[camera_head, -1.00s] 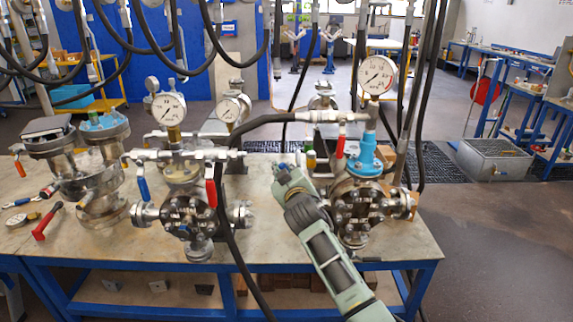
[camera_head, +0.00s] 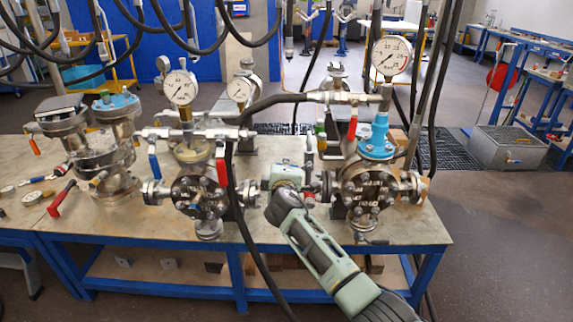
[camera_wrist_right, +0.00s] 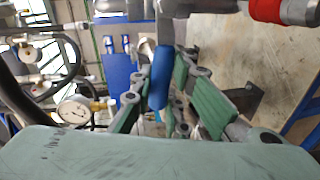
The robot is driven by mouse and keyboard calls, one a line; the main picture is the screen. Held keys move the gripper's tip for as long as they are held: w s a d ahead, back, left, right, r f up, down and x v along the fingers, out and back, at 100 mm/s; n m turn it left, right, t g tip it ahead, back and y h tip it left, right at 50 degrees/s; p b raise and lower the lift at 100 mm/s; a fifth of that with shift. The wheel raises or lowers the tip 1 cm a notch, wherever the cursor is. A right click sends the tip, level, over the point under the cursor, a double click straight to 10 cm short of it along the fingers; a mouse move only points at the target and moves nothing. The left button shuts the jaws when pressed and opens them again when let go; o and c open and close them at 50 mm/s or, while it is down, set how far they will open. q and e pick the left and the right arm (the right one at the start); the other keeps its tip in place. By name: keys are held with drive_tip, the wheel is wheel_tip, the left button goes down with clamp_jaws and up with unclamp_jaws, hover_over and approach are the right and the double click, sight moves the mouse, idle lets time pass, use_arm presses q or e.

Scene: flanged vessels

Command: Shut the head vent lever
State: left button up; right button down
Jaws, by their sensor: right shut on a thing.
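In the right wrist view my right gripper (camera_wrist_right: 158,103) is shut on a blue lever (camera_wrist_right: 160,82), its pads on either side of the handle. In the head view this gripper (camera_head: 306,178) is beside the left of the right-hand flanged vessel (camera_head: 368,188), below the horizontal pipe from its blue-topped head; the held handle is hidden there. A red lever (camera_head: 352,124) hangs from that pipe and also shows in the wrist view (camera_wrist_right: 284,11). A pressure gauge (camera_head: 391,56) stands above this vessel. I cannot tell the valve's exact position. My left gripper is not in view.
The middle vessel (camera_head: 200,192) has its own blue lever (camera_head: 153,167) and red lever (camera_head: 221,172). Another vessel assembly (camera_head: 105,165) and loose tools stand at the left. A dark hose (camera_head: 233,195) hangs across the table front. The bench (camera_head: 415,232) is bare at its right corner.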

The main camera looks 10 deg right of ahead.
drive_tip(key=shift+f+n+h, duration=0.3)
drive_tip(key=shift+f+n, duration=0.3)
drive_tip(key=c, duration=1.7)
unclamp_jaws()
drive_tip(key=shift+o, duration=0.2)
drive_tip(key=shift+s, duration=0.1)
drive_tip(key=v, duration=1.2)
drive_tip(key=shift+r, duration=0.1)
